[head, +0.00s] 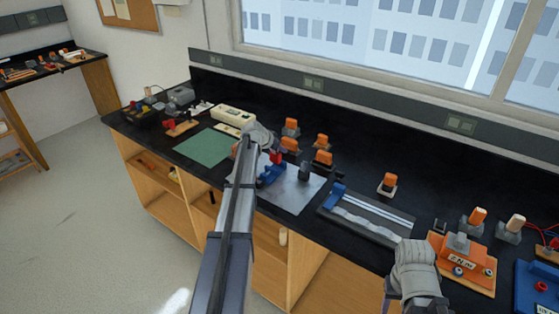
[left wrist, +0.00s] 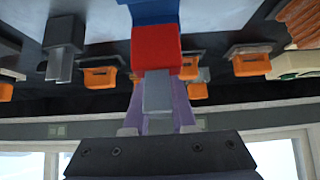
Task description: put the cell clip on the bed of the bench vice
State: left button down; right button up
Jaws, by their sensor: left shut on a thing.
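The cell clip shows in the left wrist view as a red block (left wrist: 155,50) with a grey end. My left gripper (left wrist: 158,100) is shut on it, with its two purple fingers on either side of the grey end. In the head view the red of the cell clip (head: 277,157) shows just above the blue bench vice (head: 272,174), partly behind my left arm. The blue of the vice (left wrist: 149,12) is right beyond the clip in the left wrist view. I cannot tell whether the clip touches the bed. My right gripper is not in view; only part of that arm shows.
The vice stands on a grey metal plate (head: 302,192). Several orange-topped pieces (head: 323,158) stand behind and beside it. A green mat (head: 206,147) lies left, bare. A track with a blue end (head: 365,217) lies right, then an orange unit (head: 463,272).

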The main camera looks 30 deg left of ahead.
aim_at(280, 155)
pick_arm(q)
jog(key=shift+f+b, duration=1.75)
jog(key=shift+f, duration=0.05)
jog(key=shift+f, duration=0.2)
jog(key=c, duration=0.7)
grip_release()
jog(key=shift+c, duration=0.2)
jog(key=shift+r, duration=0.15)
jog(key=shift+r, duration=0.2)
jog(key=p+v, duration=0.8)
jog(key=v, duration=0.4)
jog(key=shift+d+f+p, duration=0.1)
jog(key=shift+p, duration=0.2)
